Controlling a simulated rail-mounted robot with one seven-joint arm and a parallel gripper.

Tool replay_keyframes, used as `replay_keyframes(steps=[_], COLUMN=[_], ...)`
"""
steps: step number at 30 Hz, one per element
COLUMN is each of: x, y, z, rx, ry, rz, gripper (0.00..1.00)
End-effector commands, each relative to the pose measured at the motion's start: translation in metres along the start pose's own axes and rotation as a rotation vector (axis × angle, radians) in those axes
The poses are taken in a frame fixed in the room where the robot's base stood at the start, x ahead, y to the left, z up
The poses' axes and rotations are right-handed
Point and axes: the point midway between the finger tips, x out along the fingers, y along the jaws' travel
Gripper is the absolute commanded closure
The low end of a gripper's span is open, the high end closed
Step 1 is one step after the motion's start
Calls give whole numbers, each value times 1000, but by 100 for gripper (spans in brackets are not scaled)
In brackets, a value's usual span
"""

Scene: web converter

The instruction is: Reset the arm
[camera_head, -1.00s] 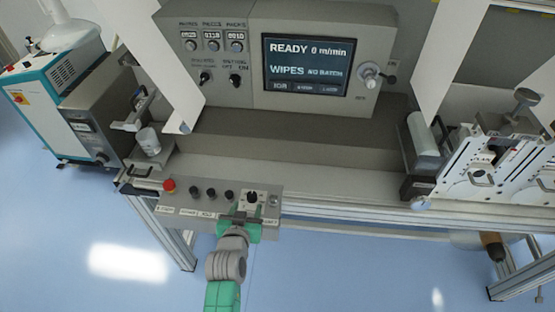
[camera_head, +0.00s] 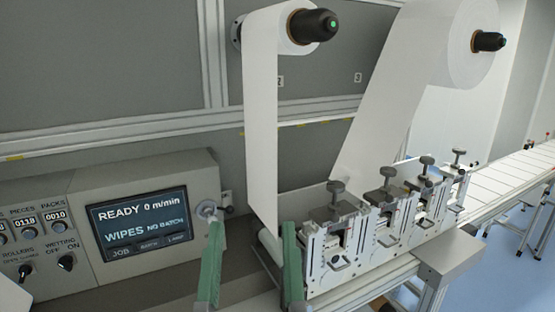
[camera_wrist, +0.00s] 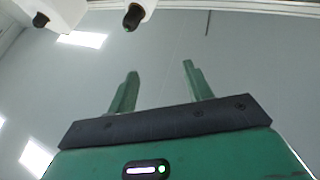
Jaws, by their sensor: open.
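My gripper (camera_head: 250,272) shows at the bottom of the head view as two green fingers standing apart, pointing up. It is open with nothing between the fingers. In the head view its fingers overlap the bench between the control panel and the roller units. In the wrist view my gripper (camera_wrist: 158,82) is also open and empty, its fingers set against a plain grey wall. The rest of my arm is out of the head view.
The control panel's screen (camera_head: 139,230) reads READY 0 m/min, WIPES NO BATCH. Two white rolls hang above, one on the left (camera_head: 290,22) and one on the right (camera_head: 462,50), with webs running down. Clamped roller units (camera_head: 338,248) and a conveyor (camera_head: 505,178) lie right.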

Motion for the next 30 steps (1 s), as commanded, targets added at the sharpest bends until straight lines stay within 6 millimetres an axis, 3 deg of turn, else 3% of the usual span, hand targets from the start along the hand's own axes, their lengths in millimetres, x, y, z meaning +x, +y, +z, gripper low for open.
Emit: replay_keyframes(steps=[1,2,3,9,12,15,18,30], x=[-16,-28,0,54,74,88,94,93], y=[18,27,22,19,18,17,16,16], z=[-41,-64,-102,-193,-228,-252,-263,-261], rx=[-27,-46,-40,-26,-21,-17,-15,-14], ry=[76,120,106,98,97,96,95,95], rz=[28,42,34,28,26,25,24,24], gripper=[49,49,49,49,49,49,49,49])
